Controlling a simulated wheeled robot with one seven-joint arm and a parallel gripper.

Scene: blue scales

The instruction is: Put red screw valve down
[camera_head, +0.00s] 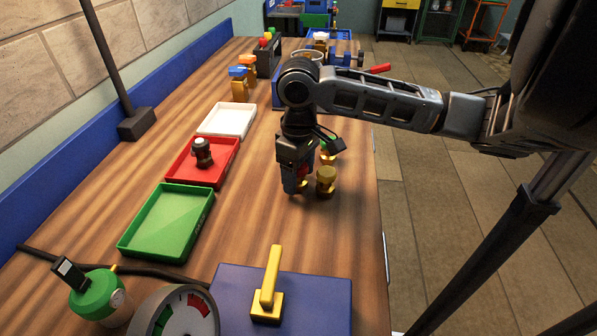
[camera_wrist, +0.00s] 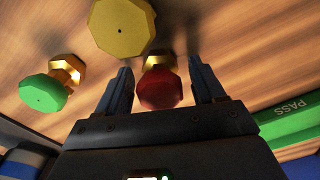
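The red screw valve (camera_wrist: 160,88) has a red octagonal knob and a gold body. In the wrist view it sits between the two fingers of my gripper (camera_wrist: 161,66), with a narrow gap visible on each side. In the head view my gripper (camera_head: 296,183) points down at the table, and only a little of the red knob (camera_head: 303,172) shows beside the fingers. The valve appears upright on the wooden table, though its base is mostly hidden.
A yellow-knobbed valve (camera_head: 326,178) stands close to the right, with a green-knobbed valve (camera_head: 328,153) behind it.

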